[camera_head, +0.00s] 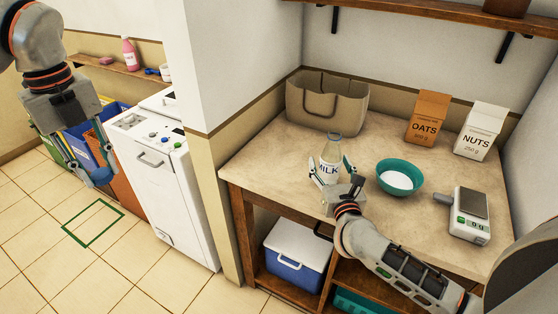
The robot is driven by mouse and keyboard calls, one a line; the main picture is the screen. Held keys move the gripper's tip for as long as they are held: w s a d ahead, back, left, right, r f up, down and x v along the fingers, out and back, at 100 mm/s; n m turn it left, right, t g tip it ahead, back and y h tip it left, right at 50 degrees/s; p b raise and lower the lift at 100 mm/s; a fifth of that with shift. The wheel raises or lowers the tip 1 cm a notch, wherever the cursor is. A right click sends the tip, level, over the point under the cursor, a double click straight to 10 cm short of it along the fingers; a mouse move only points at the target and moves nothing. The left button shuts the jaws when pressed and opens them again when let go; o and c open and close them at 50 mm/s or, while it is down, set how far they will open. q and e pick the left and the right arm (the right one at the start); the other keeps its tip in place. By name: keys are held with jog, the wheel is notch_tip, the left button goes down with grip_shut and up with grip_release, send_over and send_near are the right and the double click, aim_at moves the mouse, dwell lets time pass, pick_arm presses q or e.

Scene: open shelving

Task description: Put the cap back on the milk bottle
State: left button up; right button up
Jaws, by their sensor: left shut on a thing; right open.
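The milk bottle (331,157) stands upright on the counter (270,150), with a white body, a MILK label and no cap visible on its neck. My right gripper (334,172) is open, one finger on either side of the bottle; I cannot tell whether they touch it. My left gripper (97,174) points down over the floor at the left, far from the bottle. It is shut on a small blue thing (101,176), which appears to be the cap; the fingers partly hide it.
A teal bowl (413,187) stands right of the bottle, a scale (468,226) further right. A beige bag (330,103), an oats box (427,118) and a nuts box (481,131) line the back. A wall end (203,160) and white appliance (165,185) lie between my grippers.

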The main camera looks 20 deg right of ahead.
jog(key=c, duration=1.4)
jog(key=shift+c, duration=0.2)
jog(key=shift+r, duration=0.15)
